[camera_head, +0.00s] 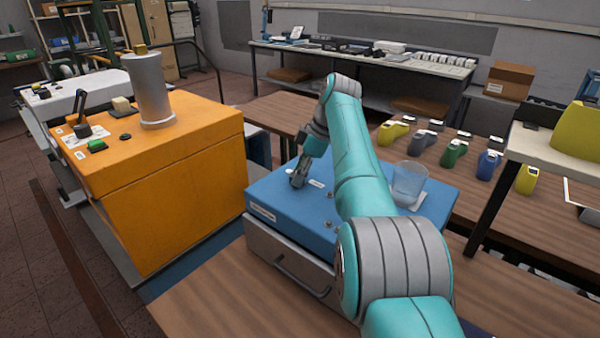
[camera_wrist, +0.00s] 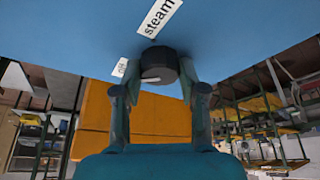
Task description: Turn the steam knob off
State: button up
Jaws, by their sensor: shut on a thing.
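The steam knob (camera_wrist: 158,63) is a round dark knob with a pale pointer line on its face, set on the blue panel beside a white "steam" label (camera_wrist: 160,17). A second small label (camera_wrist: 120,67), apparently reading "off", is left of the knob in the wrist view. My gripper (camera_wrist: 160,74) is shut on the knob, one finger on each side. In the head view, my gripper (camera_head: 298,181) reaches down to the top of the blue box (camera_head: 262,192), and the knob itself is hidden there by the fingers.
A clear cup (camera_head: 408,182) stands on the blue box at the right, behind my arm. An orange cabinet (camera_head: 170,190) with a grey cylinder (camera_head: 149,90) stands to the left.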

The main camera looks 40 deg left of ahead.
dwell(0.8)
jog(key=o, duration=1.1)
jog(key=shift+o, duration=0.2)
